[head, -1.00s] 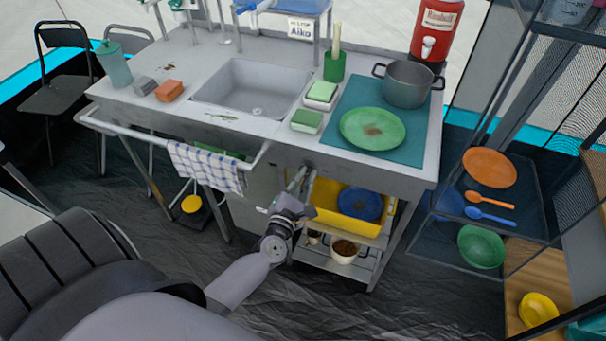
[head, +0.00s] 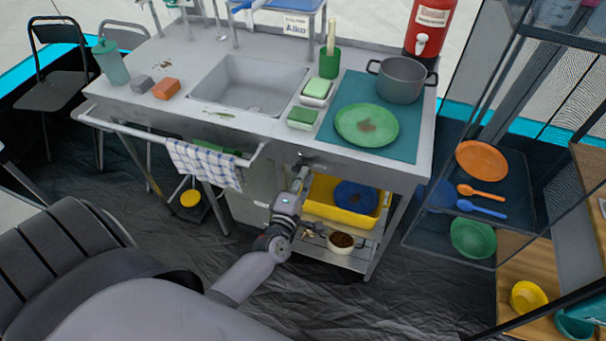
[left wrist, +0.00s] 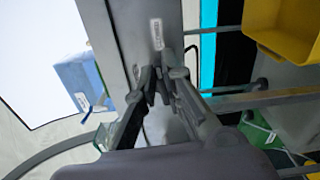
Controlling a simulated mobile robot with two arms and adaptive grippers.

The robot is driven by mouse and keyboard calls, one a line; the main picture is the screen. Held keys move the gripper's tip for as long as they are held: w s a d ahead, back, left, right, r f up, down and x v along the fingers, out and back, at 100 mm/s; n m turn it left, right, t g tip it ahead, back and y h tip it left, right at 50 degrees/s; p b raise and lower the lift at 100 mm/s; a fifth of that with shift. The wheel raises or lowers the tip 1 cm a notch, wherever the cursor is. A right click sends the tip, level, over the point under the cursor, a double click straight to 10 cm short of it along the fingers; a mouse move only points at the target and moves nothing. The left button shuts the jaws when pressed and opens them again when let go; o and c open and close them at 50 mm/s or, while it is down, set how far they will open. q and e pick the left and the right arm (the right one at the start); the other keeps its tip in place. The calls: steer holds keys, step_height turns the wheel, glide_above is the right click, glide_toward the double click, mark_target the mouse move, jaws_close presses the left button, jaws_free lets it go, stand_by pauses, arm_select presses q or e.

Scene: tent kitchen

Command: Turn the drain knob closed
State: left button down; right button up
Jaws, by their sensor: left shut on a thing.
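The drain knob (head: 304,155) is a small dark shape on the front face of the metal sink counter (head: 225,121), below the right part of the counter top. My left gripper (head: 302,169) reaches up to it from below. In the left wrist view, my left gripper (left wrist: 158,84) has its fingers close together at the counter front, just by a small white label (left wrist: 157,34). The fingers are shut on the knob and hide most of it, so its turn angle cannot be told. The sink (head: 250,86) is empty. My right gripper is not in view.
A rail with a checked towel (head: 204,164) is left of my gripper. The floor in front is clear.

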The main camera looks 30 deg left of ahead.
arm_select(q)
steer(key=shift+f+m, duration=0.1)
steer(key=shift+m, duration=0.4)
steer(key=c, duration=1.7)
jaws_free()
steer(key=v, duration=1.2)
